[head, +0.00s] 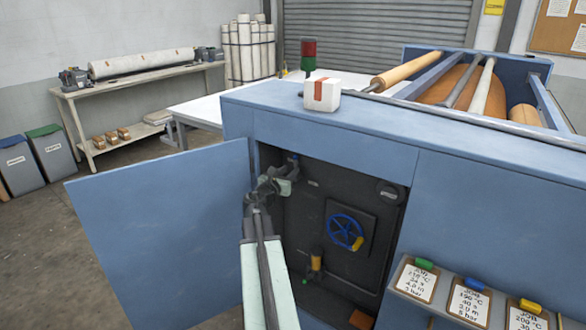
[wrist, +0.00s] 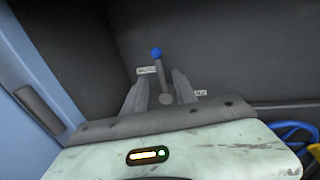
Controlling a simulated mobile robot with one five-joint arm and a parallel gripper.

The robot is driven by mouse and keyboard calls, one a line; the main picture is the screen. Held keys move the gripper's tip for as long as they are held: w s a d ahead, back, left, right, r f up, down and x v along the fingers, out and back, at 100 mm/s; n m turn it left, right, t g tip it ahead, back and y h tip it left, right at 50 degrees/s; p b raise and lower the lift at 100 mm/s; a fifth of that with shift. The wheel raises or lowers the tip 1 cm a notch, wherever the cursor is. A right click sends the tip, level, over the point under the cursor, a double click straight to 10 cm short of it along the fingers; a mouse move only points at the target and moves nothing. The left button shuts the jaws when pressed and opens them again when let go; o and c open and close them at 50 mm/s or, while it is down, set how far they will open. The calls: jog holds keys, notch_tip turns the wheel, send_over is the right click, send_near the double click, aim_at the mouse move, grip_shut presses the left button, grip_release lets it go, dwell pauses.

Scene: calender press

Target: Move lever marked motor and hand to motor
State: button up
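The lever has a blue ball knob (wrist: 156,53) on a grey rod and stands nearly upright, leaning slightly left, on the dark panel inside the open cabinet. Two small white labels flank it: the left label (wrist: 147,70) near the rod's upper part and the right label (wrist: 201,93) lower; their words are too small to read. My gripper (wrist: 160,78) is open, one finger on each side of the rod, with gaps showing; the knob stands above the fingertips. In the head view my gripper (head: 279,178) is at the cabinet's upper left and mostly hides the lever.
The blue cabinet door (head: 160,235) stands open at left. A blue handwheel (head: 343,236) with a yellow grip is right of my arm on the panel. A shelf of job cards (head: 468,303) juts out at lower right.

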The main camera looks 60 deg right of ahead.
jog(key=a, duration=0.3)
jog(key=shift+s+a+r, duration=0.1)
jog(key=shift+s+a, duration=0.05)
jog(key=shift+a, duration=0.05)
jog(key=w+a+f+m+y+p, duration=0.1)
jog(key=w+a+f+m+y, duration=0.3)
jog(key=a, duration=0.6)
jog(key=w+a+f+m+y+p, duration=0.25)
jog(key=w+a+m, duration=0.3)
jog(key=a, duration=0.35)
jog(key=w+a+f+m+y+p, duration=0.1)
jog(key=w+a+f+m+y, duration=0.3)
jog(key=a, duration=0.6)
jog(key=a+f+m+y+p, duration=0.1)
jog(key=a+f+m+y, duration=0.1)
jog(key=a, duration=1.6)
jog(key=a+f+m+g+y+p, duration=0.1)
jog(key=a+f+m+y, duration=0.2)
jog(key=a, duration=1.5)
jog(key=shift+s+a+m+g+y+p, duration=0.3)
jog(key=shift+s+a+m+y, duration=0.05)
jog(key=shift+y, duration=0.6)
